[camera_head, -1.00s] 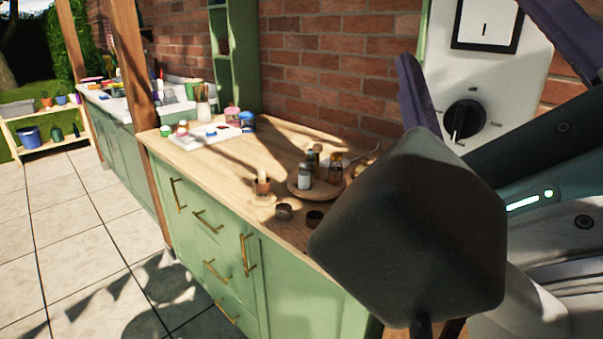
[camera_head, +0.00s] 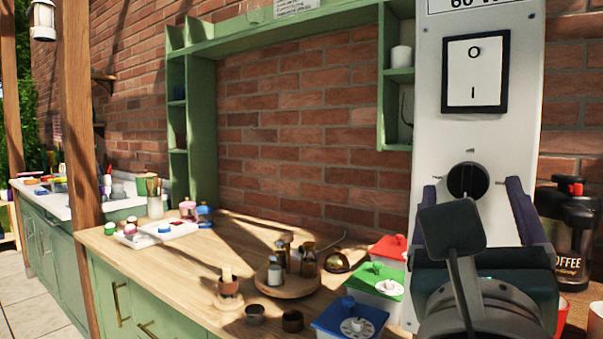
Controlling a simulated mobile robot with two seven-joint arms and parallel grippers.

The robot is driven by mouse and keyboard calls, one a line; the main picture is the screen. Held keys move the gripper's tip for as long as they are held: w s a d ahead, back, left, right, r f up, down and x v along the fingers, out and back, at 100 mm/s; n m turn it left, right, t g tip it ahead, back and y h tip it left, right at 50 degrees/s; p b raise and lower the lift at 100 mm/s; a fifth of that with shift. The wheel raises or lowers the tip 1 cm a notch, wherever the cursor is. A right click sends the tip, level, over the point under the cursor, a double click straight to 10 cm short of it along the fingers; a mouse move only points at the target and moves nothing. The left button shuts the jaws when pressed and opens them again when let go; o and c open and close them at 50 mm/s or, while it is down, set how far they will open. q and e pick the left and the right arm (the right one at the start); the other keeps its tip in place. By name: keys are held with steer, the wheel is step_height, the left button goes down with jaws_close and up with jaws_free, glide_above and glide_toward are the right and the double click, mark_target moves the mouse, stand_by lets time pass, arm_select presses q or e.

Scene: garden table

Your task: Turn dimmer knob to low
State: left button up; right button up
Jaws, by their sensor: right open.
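The dimmer knob (camera_head: 467,181) is a round black dial on the tall pale control panel (camera_head: 427,135). Small labels surround it, too small to read, and I cannot tell its exact setting. A black-framed white rocker switch (camera_head: 475,73) is above it. My right gripper (camera_head: 470,190) is open, its two purple fingers on the left and right of the knob in the picture. I see no clear contact with the knob. A dark part of my own gripper covers the panel just below. My left gripper is not in view.
Red, green and blue-lidded boxes (camera_head: 349,321) stand on the wooden counter (camera_head: 200,252), left of the panel. A round tray (camera_head: 289,286) holds small bottles. A coffee container (camera_head: 568,232) stands right of the panel. Green shelves (camera_head: 177,118) frame the brick wall.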

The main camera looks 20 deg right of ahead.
steer(key=shift+w+d+r, duration=0.2)
steer(key=shift+w+d, duration=0.15)
steer(key=shift+w, duration=0.1)
steer(key=shift+c, duration=0.2)
steer(key=c, duration=0.3)
jaws_close()
